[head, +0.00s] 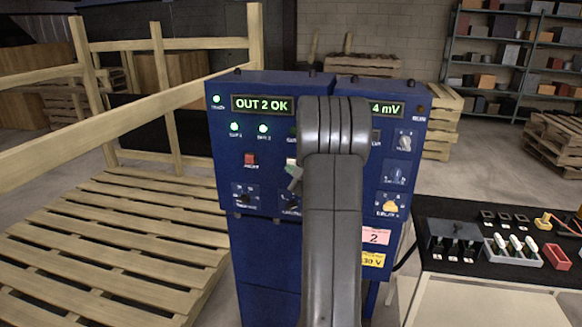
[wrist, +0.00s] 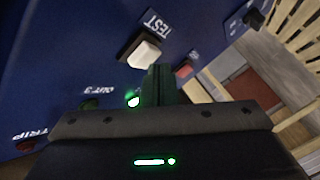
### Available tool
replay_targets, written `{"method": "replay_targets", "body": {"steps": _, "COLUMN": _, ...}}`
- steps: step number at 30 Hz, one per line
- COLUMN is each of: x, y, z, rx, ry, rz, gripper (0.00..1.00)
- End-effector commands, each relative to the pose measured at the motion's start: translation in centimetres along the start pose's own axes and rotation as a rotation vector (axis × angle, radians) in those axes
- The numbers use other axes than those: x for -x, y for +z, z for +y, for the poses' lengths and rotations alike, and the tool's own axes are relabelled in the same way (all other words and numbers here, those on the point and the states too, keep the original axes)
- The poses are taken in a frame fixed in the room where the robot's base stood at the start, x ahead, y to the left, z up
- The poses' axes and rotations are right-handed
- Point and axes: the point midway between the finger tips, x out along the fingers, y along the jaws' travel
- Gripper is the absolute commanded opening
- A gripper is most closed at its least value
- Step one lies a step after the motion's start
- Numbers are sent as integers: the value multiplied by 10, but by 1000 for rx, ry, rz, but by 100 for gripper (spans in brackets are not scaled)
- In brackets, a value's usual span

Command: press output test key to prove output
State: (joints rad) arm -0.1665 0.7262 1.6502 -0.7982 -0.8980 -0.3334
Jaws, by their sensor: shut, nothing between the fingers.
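The blue detector cabinet (head: 225,150) stands ahead with its display (head: 262,104) reading "OUT 2 OK". A second display (head: 386,109), partly covered by my arm, ends in "4 mV". Lamps OUT 1 (head: 234,127) and OUT 2 (head: 263,128) glow green. The white test key (wrist: 145,54), labelled TEST, shows in the wrist view; in the head view my arm mostly covers it. My gripper (wrist: 158,72) is shut and empty, its tips just beside the key; I cannot tell whether they touch. The OUT 3 lamp (wrist: 90,103) is dark.
A red button (head: 250,159) and knobs sit near the key. A wooden pallet and rail frame (head: 120,235) fill the left. A black-topped table (head: 450,205) with small parts stands at the right. Shelves (head: 515,50) are far behind.

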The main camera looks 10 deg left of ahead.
Motion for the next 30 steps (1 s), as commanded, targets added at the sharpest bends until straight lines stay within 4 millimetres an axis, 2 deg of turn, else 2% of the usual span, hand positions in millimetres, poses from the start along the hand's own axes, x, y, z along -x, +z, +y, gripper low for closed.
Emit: {"method": "replay_targets", "body": {"steps": 30, "x": -6, "y": 4, "z": 4, "rx": 1, "ry": 0, "rz": 1, "gripper": 0}}
